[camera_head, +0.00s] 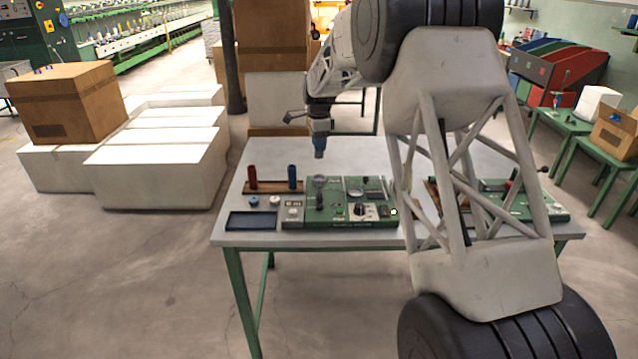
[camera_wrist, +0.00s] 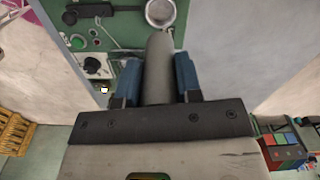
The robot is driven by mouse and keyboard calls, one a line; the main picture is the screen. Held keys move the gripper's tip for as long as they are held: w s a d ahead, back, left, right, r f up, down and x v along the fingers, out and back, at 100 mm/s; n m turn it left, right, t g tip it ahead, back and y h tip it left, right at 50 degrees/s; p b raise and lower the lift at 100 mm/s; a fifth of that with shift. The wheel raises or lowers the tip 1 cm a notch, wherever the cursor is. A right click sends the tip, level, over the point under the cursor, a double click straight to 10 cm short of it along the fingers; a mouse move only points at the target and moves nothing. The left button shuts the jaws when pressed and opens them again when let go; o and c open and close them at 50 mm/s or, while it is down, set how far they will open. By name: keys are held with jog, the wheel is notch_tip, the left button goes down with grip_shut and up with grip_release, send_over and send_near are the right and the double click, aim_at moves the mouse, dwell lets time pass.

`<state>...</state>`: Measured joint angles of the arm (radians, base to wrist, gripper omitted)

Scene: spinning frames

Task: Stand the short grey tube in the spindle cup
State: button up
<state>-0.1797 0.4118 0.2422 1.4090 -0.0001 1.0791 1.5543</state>
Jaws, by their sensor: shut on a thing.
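My gripper (camera_head: 319,148) hangs above the green panel on the table, its fingers pointing down. In the wrist view, its two blue fingers (camera_wrist: 185,75) are shut on the short grey tube (camera_wrist: 158,72), one on each side. The tube's far end points toward the panel. A round metal cup, which looks like the spindle cup (camera_wrist: 160,12), shows just beyond the tube's end in the wrist view. In the head view the cup (camera_head: 319,181) sits at the panel's back left, below my gripper, with a clear gap between. The tube is hard to make out in the head view.
A red tube (camera_head: 252,177) and a blue tube (camera_head: 292,177) stand on a wooden strip left of the panel (camera_head: 340,224). A dark tray (camera_head: 251,221) lies at the front left. A second green panel (camera_head: 540,207) is at the right. The table's back left (camera_head: 270,152) is clear.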

aim_at(319, 155)
dwell(0.3)
jog(key=shift+f, duration=2.5)
jog(key=shift+f, duration=2.5)
jog(key=shift+f, duration=0.15)
jog(key=o, duration=0.9)
jog(key=shift+r, duration=0.2)
notch_tip(319, 155, up, 12)
